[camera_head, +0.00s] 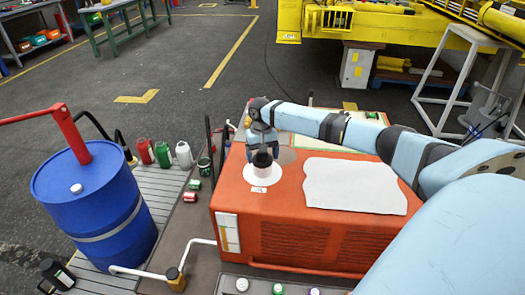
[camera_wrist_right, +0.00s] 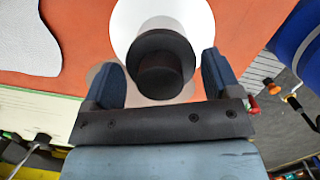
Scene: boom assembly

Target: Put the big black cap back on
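The big black cap (camera_head: 262,160) is over the white round plate (camera_head: 259,174) on top of the orange machine (camera_head: 285,205). In the right wrist view the cap (camera_wrist_right: 163,52) is a dark round piece with a narrower round part facing the camera. My right gripper (camera_head: 263,147) is directly above the cap, pointing down. In the wrist view its two blue fingers stand apart on either side of the cap, with a small gap showing on each side. Whether the cap rests fully seated cannot be seen. My left gripper is not in view.
A white sheet (camera_head: 355,185) lies on the machine to the right of the cap. A blue drum (camera_head: 97,215) with a red handle stands at the left. Red, white and green bottles (camera_head: 163,154) stand between drum and machine. White pipes (camera_head: 200,242) run along the machine's front left.

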